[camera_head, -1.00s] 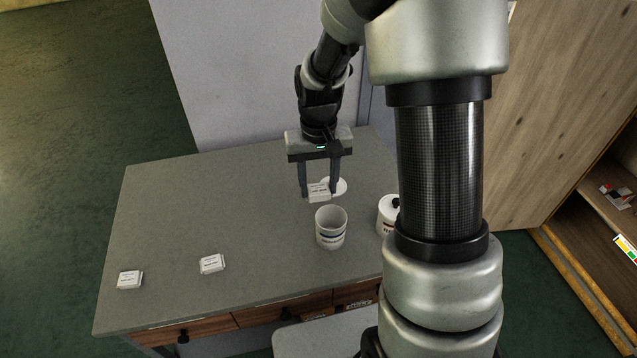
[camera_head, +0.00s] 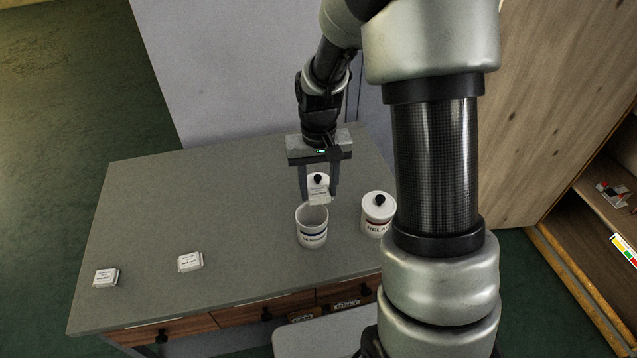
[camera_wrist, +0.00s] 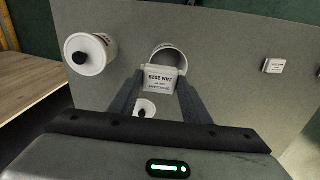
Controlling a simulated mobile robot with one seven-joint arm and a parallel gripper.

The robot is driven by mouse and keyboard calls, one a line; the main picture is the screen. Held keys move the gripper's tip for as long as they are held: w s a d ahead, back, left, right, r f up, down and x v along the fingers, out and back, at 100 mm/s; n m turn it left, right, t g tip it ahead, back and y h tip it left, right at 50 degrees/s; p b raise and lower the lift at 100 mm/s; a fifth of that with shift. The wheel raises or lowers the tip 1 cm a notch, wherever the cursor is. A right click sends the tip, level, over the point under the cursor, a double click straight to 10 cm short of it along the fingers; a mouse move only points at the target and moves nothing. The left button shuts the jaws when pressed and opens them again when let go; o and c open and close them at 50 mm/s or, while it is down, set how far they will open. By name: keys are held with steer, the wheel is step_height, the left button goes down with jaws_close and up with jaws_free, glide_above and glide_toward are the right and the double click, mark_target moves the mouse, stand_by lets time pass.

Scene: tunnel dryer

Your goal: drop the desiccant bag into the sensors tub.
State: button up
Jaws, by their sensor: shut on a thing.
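The desiccant bag is a small white packet with printed text (camera_head: 319,199). My gripper (camera_head: 319,194) is shut on it, a finger on each side, above the table and just behind the rim of the sensors tub. The tub's inside bottom is hidden.
A white lid with a black knob (camera_head: 318,179) lies on the table behind the bag. A lidded tub marked RELAY (camera_head: 378,223) stands right of the sensors tub. Two white labelled packets (camera_head: 190,262) (camera_head: 106,278) lie at the left front. The table's left middle (camera_head: 200,210) is clear.

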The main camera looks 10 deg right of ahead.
mark_target(319, 192)
steer(key=shift+f, duration=0.5)
steer(key=o, duration=1.1)
steer(key=shift+r, duration=0.15)
steer(key=shift+r, duration=8.6)
